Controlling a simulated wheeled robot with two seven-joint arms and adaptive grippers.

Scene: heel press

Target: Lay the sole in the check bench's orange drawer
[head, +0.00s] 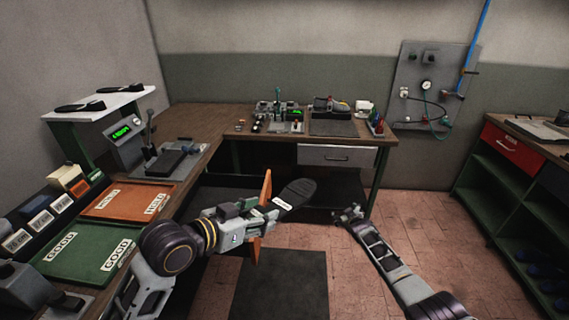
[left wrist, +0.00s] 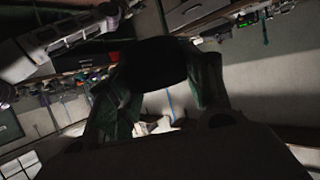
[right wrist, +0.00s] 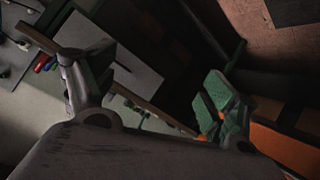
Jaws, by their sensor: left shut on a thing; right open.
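A black sole (head: 299,191) with a white tag is held in my left gripper (head: 270,207), its free end pointing right. In the left wrist view, the dark sole (left wrist: 152,63) sits between the fingers. An upright orange panel (head: 266,186), apparently the front of the check bench's drawer, stands right of the bench, partly hidden by my left gripper. The drawer looks pulled out; its inside is dark and mostly covered by my arm. The sole reaches beyond this panel to the right. My right gripper (head: 348,214) is open and empty, right of the sole.
The left bench carries an orange tray (head: 128,202), a green tray (head: 85,248) and a gauge with green display (head: 123,131). More soles lie on a white shelf (head: 98,104). A back bench (head: 272,137) holds tools. Floor on the right is clear.

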